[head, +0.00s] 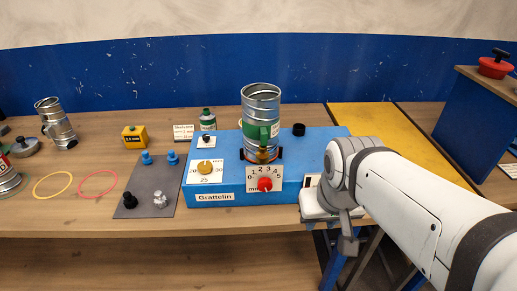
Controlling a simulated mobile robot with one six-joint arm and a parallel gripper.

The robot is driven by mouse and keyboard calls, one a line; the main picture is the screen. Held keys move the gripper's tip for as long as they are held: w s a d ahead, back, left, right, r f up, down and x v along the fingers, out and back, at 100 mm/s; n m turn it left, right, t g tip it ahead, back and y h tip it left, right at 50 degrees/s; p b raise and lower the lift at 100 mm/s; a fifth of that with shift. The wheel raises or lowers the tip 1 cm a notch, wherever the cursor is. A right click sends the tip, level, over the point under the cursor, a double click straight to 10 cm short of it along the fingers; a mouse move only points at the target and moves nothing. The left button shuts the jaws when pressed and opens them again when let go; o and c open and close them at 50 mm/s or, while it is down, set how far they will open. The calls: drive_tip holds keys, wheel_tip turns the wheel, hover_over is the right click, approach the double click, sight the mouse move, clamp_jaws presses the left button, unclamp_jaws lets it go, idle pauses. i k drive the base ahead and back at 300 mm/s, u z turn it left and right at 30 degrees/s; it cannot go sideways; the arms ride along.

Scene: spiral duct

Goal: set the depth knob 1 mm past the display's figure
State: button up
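The blue machine (235,191), labelled "Grattelin", stands on the wooden bench. On its front is a red knob (265,185) below a white scale marked 0 to 5 with "mm". I cannot tell exactly where the red knob points. A small dark panel (312,181) on the front right may be the display. It is partly beside my arm, and no figure is readable. My gripper (348,243) hangs at the bench's front edge, right of the red knob and apart from it. Its fingers are too unclear to tell open from shut.
A yellow knob (206,168) with a 20-25-30 scale sits at the machine's left. A metal duct (261,105) stands upright on the machine. A grey mat (153,187) with several small knobs lies left. A small sign (184,131) stands behind. Space before the red knob is clear.

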sight(264, 183)
drive_tip(key=z, duration=0.5)
drive_tip(key=k, duration=1.45)
drive_tip(key=u, duration=0.4)
drive_tip(key=i, duration=0.95)
drive_tip(key=u, duration=0.1)
